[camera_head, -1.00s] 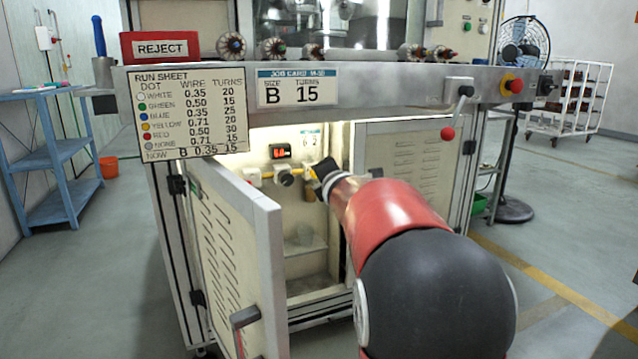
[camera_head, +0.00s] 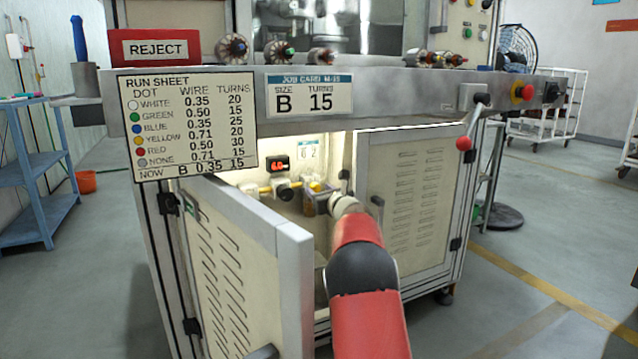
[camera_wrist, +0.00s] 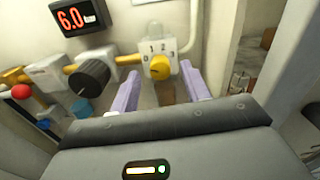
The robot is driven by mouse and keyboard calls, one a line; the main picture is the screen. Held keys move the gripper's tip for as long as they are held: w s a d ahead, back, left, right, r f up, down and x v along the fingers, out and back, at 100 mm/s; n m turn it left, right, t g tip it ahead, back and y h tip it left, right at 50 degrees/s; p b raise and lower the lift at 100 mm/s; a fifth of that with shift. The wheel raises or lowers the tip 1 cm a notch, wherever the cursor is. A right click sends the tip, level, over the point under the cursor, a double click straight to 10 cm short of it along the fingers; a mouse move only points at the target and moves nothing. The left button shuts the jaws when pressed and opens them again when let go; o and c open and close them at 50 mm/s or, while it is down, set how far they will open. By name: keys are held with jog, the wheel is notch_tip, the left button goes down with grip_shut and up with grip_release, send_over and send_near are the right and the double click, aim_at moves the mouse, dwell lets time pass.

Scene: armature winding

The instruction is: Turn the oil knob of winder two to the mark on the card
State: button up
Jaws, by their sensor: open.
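The yellow knob (camera_wrist: 158,67) sits on a small white dial plate marked 0, 1, 2, 3 inside the open cabinet; it also shows in the head view (camera_head: 316,186). I cannot tell exactly which number it points at. My gripper (camera_wrist: 160,90) is open and empty, its two pale purple fingers apart, one to each side below the knob and not visibly touching it. A small white card (camera_head: 308,150) with blue print hangs on the cabinet's back wall above the knob; its small print is hard to read.
Left of the yellow knob are a black knob (camera_wrist: 90,80), a red knob (camera_wrist: 22,91) and a red display (camera_wrist: 75,18) reading 6.0. The open left door (camera_head: 245,270) swings toward me; the right door (camera_head: 405,200) stands right of my arm.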

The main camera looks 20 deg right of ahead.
jog(key=shift+w+f+p, duration=0.1)
jog(key=shift+w+p, duration=0.3)
jog(key=shift+w, duration=0.3)
jog(key=c, duration=1)
